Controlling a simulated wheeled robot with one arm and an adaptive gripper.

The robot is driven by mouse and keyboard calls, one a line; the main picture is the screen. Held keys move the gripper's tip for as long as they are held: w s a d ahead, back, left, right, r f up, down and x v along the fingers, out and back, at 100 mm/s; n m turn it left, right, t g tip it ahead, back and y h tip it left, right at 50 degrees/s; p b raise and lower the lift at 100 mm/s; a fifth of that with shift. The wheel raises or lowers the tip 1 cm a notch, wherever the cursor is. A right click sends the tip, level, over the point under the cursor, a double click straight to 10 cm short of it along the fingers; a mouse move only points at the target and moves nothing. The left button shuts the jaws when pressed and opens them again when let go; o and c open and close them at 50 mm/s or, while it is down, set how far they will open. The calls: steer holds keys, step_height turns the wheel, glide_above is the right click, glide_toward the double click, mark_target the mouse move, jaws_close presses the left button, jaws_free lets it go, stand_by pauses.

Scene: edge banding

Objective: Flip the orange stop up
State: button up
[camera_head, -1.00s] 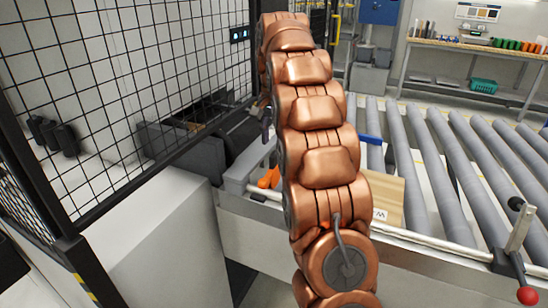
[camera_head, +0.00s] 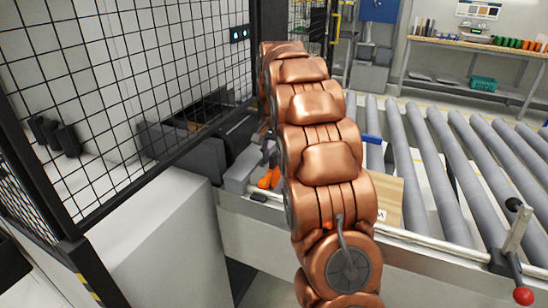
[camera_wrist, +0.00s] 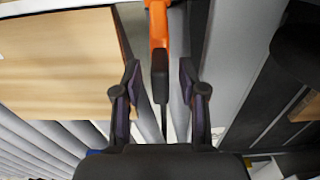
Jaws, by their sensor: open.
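The orange stop (camera_head: 268,178) shows at the left end of the roller conveyor, partly hidden behind my copper arm. In the wrist view the orange stop (camera_wrist: 159,28) enters from the top edge, with a dark narrow part below the orange. My gripper (camera_wrist: 159,68) is open, with one finger on each side of the stop's dark lower part. Gaps show on both sides, and I cannot tell whether either finger touches it. In the head view my arm hides most of the gripper.
A light wooden panel (camera_head: 388,203) lies on the conveyor right of the stop; it fills the upper left of the wrist view (camera_wrist: 55,65). Grey rollers (camera_head: 440,170) extend right. A black mesh fence (camera_head: 120,90) stands left. A red-knobbed lever (camera_head: 523,296) is at the front right.

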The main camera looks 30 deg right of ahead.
steer(key=shift+c, duration=0.2)
jaws_close()
stand_by(0.4)
